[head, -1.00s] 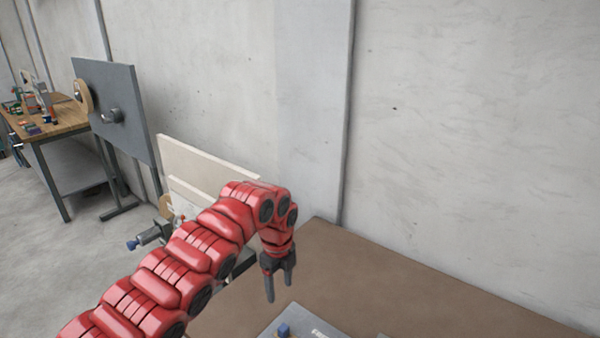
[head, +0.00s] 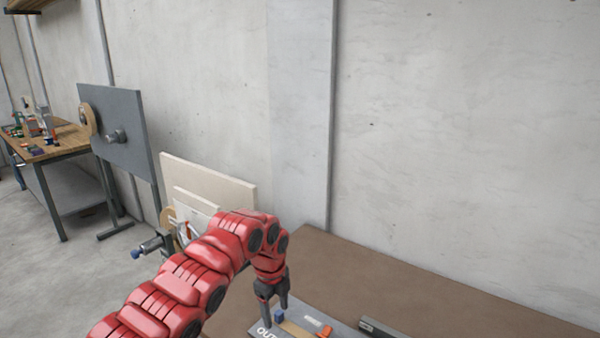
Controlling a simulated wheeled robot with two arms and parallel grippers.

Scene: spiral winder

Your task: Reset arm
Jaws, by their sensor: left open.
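My left arm comes in from the lower left, red and bent downward at the wrist. My left gripper (head: 276,304) points down with its dark fingers apart, over the near part of the brown table (head: 400,282). Its fingertips are close to a small blue block (head: 279,315) on a grey tray (head: 262,330) with white lettering; I cannot tell if they touch it. My right gripper is out of view.
An orange piece (head: 325,331) lies on the tray, and a dark bar (head: 375,327) lies to its right. A cream board (head: 210,178) stands behind my arm. A grey panel (head: 120,125) and a wooden workbench (head: 55,142) stand at the left. The table's far right is clear.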

